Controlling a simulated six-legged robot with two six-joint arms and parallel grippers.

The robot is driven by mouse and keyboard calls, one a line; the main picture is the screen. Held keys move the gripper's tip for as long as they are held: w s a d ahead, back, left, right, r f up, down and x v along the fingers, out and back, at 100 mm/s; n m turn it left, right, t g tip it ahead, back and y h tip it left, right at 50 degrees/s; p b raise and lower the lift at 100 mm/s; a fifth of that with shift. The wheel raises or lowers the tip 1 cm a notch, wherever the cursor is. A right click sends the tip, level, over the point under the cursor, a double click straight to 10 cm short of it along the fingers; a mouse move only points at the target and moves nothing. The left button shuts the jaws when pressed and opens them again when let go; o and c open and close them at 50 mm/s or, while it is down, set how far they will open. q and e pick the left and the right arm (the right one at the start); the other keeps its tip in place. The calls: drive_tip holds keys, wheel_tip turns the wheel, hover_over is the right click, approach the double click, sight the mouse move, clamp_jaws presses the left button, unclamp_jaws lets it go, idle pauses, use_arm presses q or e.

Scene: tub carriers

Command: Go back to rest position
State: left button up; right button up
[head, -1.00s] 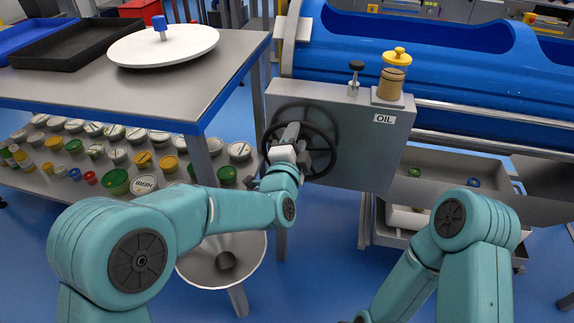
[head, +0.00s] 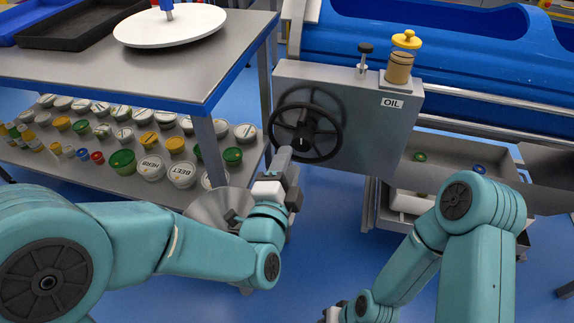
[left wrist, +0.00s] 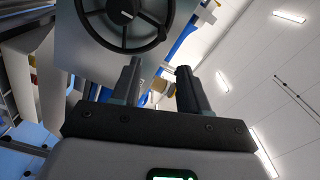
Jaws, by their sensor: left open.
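My left gripper (head: 284,165) is in the middle of the head view, in front of and below the black handwheel (head: 305,126) on the grey oil box. It is apart from the wheel. In the left wrist view its two fingers (left wrist: 156,85) stand apart with nothing between them, and the handwheel (left wrist: 124,14) shows beyond them at the top. My right arm comes in at the lower right of the head view. Only a small part of the right gripper (head: 333,314) shows at the bottom edge, and its fingers are not clear.
A metal funnel (head: 205,208) stands behind my left arm. A blue trough machine (head: 420,75) fills the back right.

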use_arm(q)
drive_tip(key=shift+w+a, duration=0.1)
drive_tip(key=a+f+n+g+y, duration=0.2)
drive_tip(key=a+f, duration=0.6)
drive_tip(key=f, duration=0.2)
drive_tip(key=a+f+n+g+y, duration=0.2)
drive_tip(key=a+f+g+y, duration=0.1)
drive_tip(key=a+f, duration=0.55)
drive_tip(key=s+a+f+n+g, duration=0.2)
drive_tip(key=s+f+n+g, duration=0.45)
drive_tip(key=f, duration=0.65)
drive_tip(key=s+d+f+n+g+h, duration=0.25)
drive_tip(key=s+n, duration=0.25)
drive_tip(key=s, duration=0.3)
drive_tip(key=s+d+f+n+g+h, duration=0.1)
drive_tip(key=s+d+f+n+g, duration=0.15)
drive_tip(key=s+n, duration=0.4)
wheel_tip(320, 180, up, 21)
drive_tip(key=s+a+m+p, duration=0.1)
drive_tip(key=m+p, duration=0.1)
drive_tip(key=p, duration=1.9)
drive_tip(key=shift+r, duration=0.2)
